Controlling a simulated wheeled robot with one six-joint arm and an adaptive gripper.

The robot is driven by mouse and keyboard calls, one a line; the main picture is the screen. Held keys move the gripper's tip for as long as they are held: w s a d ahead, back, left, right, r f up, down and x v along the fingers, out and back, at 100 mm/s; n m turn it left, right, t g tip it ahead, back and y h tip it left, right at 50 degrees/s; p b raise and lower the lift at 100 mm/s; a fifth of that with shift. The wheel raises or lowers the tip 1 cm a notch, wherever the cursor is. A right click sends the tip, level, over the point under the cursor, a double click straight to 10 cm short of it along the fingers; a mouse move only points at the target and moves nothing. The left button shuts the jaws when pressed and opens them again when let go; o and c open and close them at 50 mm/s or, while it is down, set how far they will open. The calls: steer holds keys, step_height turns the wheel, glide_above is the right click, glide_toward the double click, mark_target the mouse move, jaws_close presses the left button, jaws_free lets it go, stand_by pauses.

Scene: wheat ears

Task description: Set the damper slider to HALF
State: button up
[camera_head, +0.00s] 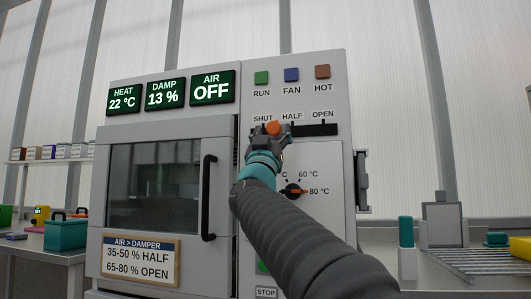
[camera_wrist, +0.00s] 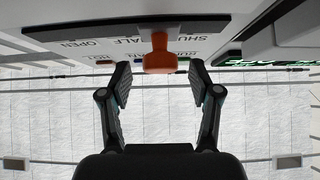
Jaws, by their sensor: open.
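The damper slider has an orange knob (camera_head: 273,128) on a dark horizontal slot (camera_head: 318,130) under the labels SHUT, HALF and OPEN. In the head view the knob appears between SHUT and HALF, nearer SHUT. My gripper (camera_head: 268,139) is in front of it and partly hides the slot's left end. In the wrist view, turned upside down, the orange knob (camera_wrist: 160,62) stands out from the slot plate (camera_wrist: 110,36). My open gripper (camera_wrist: 160,80) has one finger on each side, with gaps to the knob. The DAMP display (camera_head: 166,93) reads 13 %.
Above the slot are RUN, FAN and HOT buttons (camera_head: 291,74). Below is a temperature dial (camera_head: 293,190), partly behind my arm. The oven door handle (camera_head: 208,198) stands out at left. A sign (camera_head: 140,260) reads 35-50 % HALF, 65-80 % OPEN. AIR display (camera_head: 212,88) reads OFF.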

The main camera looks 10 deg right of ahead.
steer(key=v, duration=0.9)
